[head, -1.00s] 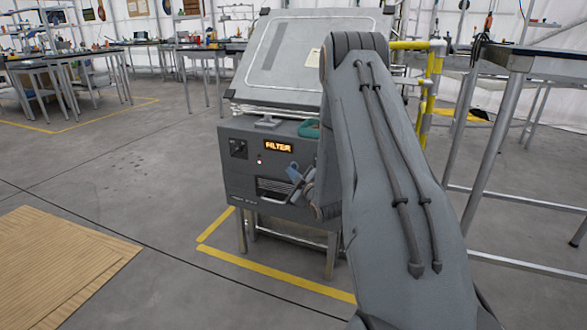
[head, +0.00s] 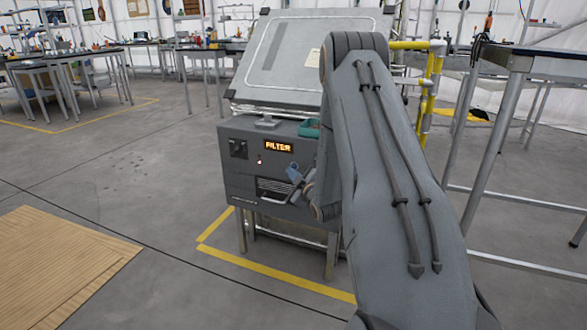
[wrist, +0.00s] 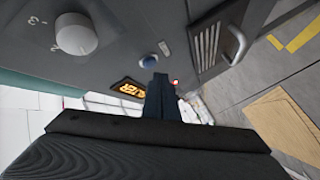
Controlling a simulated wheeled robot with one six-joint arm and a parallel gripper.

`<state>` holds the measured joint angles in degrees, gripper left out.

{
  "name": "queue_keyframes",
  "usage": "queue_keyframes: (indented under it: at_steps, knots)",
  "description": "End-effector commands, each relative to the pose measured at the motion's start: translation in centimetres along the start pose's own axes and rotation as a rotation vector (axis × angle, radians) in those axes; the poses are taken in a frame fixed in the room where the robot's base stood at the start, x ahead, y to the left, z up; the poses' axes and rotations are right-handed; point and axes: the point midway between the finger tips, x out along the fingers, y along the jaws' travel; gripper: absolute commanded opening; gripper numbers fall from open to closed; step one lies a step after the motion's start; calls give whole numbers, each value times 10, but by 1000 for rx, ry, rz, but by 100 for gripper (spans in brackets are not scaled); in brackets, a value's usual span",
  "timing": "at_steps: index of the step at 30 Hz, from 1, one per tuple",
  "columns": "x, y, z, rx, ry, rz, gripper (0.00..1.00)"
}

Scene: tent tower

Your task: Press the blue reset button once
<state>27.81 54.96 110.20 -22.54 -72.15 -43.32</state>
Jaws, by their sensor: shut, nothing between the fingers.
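The blue reset button (wrist: 148,61) is a small round dome on the dark grey panel in the wrist view. The shut, empty dark fingers of my gripper (wrist: 160,80) point toward the panel, with their tips just below and right of the button in the picture. I cannot tell whether they touch the panel. In the head view the grey machine (head: 240,180) stands behind my arm. I cannot pick out the button there, and my arm covers the panel's right part.
An orange FILTER display (head: 278,147) and a small red light (wrist: 175,82) sit near the button. A white knob (wrist: 76,34), a vent (wrist: 208,45) and a metal handle (wrist: 236,42) are also on the panel. A teal item (head: 309,128) lies on the machine. Open floor lies left.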

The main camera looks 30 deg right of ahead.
Motion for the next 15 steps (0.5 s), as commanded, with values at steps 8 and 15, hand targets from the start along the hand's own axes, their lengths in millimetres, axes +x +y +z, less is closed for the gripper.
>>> queue_keyframes:
  at_steps: [8,15]
  knots:
    - [1,1,1,0,0,0,0]
    - [6,4,4,0,0,-1,0]
